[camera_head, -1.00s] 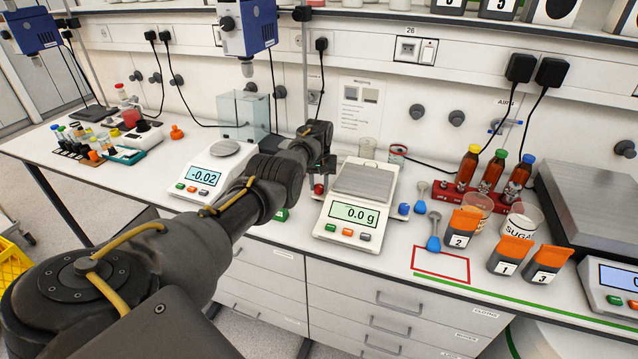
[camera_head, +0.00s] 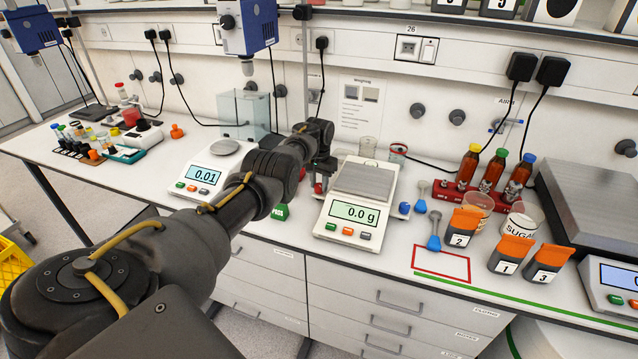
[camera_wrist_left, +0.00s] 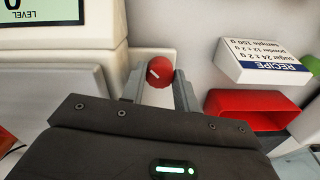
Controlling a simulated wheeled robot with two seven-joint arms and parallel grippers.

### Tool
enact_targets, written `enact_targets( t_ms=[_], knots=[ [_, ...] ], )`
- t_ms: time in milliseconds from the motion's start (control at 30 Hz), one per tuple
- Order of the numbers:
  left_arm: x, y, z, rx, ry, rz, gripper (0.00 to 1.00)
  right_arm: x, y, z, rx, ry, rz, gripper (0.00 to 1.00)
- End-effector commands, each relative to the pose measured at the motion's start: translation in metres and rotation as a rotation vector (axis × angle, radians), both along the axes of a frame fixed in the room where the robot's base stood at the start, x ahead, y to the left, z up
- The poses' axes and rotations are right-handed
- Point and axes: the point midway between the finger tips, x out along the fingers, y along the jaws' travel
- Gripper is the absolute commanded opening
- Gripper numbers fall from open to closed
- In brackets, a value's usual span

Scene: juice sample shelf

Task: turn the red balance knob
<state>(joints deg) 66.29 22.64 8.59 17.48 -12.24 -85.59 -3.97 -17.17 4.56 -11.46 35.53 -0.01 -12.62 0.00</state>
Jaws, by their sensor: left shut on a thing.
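The red balance knob (camera_wrist_left: 160,71) is a round red cap with a small white mark, on the side of a balance in the left wrist view. My left gripper (camera_wrist_left: 160,88) has a finger on each side of the knob and is shut on it. In the head view, my left gripper (camera_head: 321,177) is at the left side of the middle balance (camera_head: 345,232), which reads 0.0 g. My own arm and gripper cover most of the knob there. A blue knob (camera_head: 404,208) sits on that balance's right side. My right gripper is not in view.
Another balance (camera_head: 197,191) stands left of my arm. A red box (camera_wrist_left: 255,115) and a recipe card (camera_wrist_left: 262,58) are right of the gripper in the wrist view. A red outline marks free counter.

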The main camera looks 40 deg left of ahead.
Motion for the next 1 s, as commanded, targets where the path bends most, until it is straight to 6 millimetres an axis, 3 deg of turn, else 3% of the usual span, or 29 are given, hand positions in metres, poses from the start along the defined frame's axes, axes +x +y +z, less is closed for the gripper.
enact_targets(
  t_ms=[267,300,433,1000],
  knots=[
    [0.0006,0.0003,0.0005,0.000,-0.002,0.001,0.07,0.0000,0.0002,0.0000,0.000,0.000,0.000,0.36],
    [0.0005,0.0003,0.0005,0.000,-0.002,0.001,0.34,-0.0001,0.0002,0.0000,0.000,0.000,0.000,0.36],
    [0.0004,0.0003,0.0004,0.000,-0.002,0.002,0.51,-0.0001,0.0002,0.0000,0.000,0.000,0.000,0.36],
    [0.0002,-0.0013,-0.0001,-0.001,0.001,0.063,0.52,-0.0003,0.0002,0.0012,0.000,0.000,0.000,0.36]
  ],
)
